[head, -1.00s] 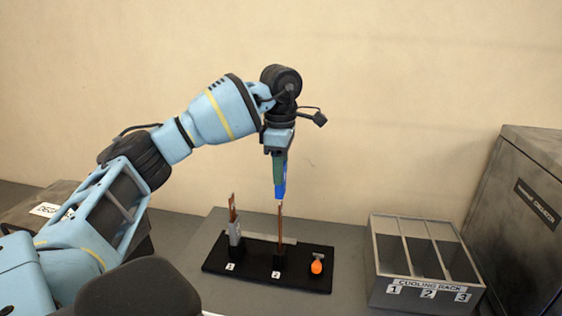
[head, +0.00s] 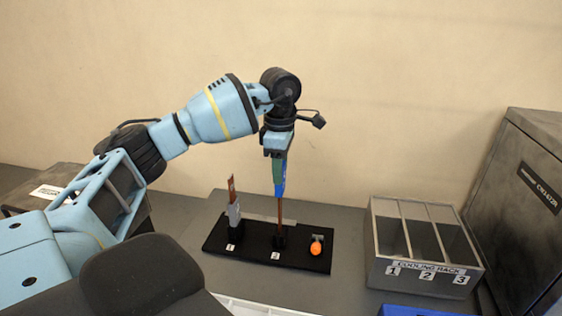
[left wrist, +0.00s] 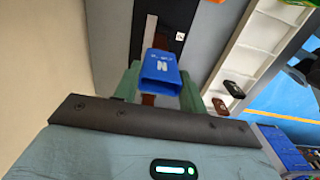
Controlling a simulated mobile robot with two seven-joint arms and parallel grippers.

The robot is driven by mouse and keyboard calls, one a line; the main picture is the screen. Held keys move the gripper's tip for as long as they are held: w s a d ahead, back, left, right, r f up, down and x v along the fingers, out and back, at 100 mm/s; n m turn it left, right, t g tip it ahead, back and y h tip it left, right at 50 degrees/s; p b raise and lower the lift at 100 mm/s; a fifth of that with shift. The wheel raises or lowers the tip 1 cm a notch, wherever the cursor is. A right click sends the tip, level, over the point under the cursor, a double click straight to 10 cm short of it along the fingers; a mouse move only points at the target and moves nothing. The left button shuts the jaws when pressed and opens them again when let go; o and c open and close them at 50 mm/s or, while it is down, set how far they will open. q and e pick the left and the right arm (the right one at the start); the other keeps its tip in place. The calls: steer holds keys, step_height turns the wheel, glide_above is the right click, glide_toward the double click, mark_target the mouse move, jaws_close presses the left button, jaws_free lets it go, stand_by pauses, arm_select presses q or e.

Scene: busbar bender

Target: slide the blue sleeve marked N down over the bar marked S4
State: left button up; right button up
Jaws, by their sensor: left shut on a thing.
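The blue sleeve (head: 280,185) hangs upright in my left gripper (head: 279,178), which is shut on it. Its letter N is readable in the left wrist view (left wrist: 160,67), where the green fingers flank it. A copper bar (head: 280,211) stands upright at position 2 of the black base, directly under the sleeve and in line with it. The sleeve's lower end hides the bar's top and appears to be over it. A brown piece shows at the sleeve's near end in the left wrist view. No S4 mark is readable.
The grey cooling rack (head: 376,262) is farther right, beside a dark cabinet (head: 525,200).

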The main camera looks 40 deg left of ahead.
arm_select(q)
steer(key=shift+f, duration=0.9)
arm_select(e)
steer(key=shift+s+f, duration=0.2)
arm_select(q)
steer(key=o, duration=1.5)
steer(key=shift+r, duration=1.45)
steer(key=shift+r+p, duration=0.45)
steer(key=shift+r, duration=2.1)
arm_select(e)
steer(key=shift+w+r+t, duration=0.3)
steer(key=shift+w+r, duration=0.55)
steer(key=shift+r, duration=0.15)
